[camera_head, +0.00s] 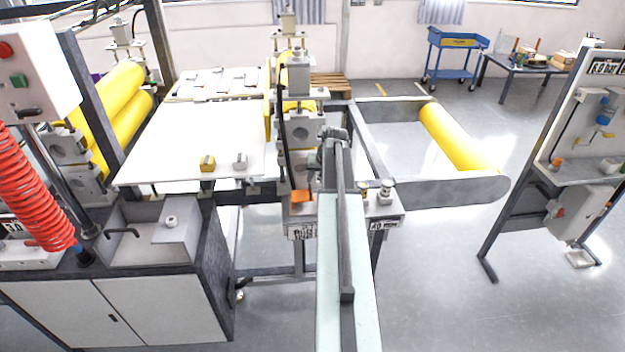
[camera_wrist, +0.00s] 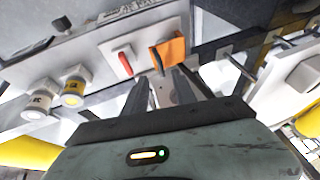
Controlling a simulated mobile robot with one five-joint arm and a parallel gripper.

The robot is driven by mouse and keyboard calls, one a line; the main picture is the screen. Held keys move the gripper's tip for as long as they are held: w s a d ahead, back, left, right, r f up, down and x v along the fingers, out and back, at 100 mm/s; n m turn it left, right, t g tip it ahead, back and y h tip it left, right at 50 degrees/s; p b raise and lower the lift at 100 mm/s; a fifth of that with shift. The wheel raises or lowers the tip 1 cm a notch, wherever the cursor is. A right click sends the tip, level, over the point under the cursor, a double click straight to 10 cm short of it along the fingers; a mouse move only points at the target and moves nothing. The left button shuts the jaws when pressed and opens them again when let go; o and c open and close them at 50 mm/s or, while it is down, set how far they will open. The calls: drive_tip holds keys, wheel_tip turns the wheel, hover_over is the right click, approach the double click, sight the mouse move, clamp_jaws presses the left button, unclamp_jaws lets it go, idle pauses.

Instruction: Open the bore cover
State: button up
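An orange block-like part (camera_wrist: 172,50), which looks like the bore cover, is on the grey panel in the wrist view, with a dark slot or lever at its left side. I cannot tell whether it is open or shut. It also shows as a small orange piece (camera_head: 300,196) on the machine's front in the head view, left of my arm. Nothing shows between the fingers but the grey plate behind. The fingertips are hidden by my arm in the head view.
A red lever (camera_wrist: 124,63) on a white plate is left of the orange part. Two round knobs, one yellow-ringed (camera_wrist: 73,92) and one grey (camera_wrist: 42,98), stand further left. A yellow roller (camera_head: 455,135) lies to the right.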

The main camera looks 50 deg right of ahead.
sight(312, 198)
drive_tip(key=b+x, duration=0.7)
drive_tip(key=x, duration=0.1)
drive_tip(key=shift+d, duration=0.1)
drive_tip(key=shift+r, duration=0.1)
clamp_jaws()
idle(1.1)
drive_tip(key=shift+d, duration=0.35)
drive_tip(key=shift+a, duration=0.2)
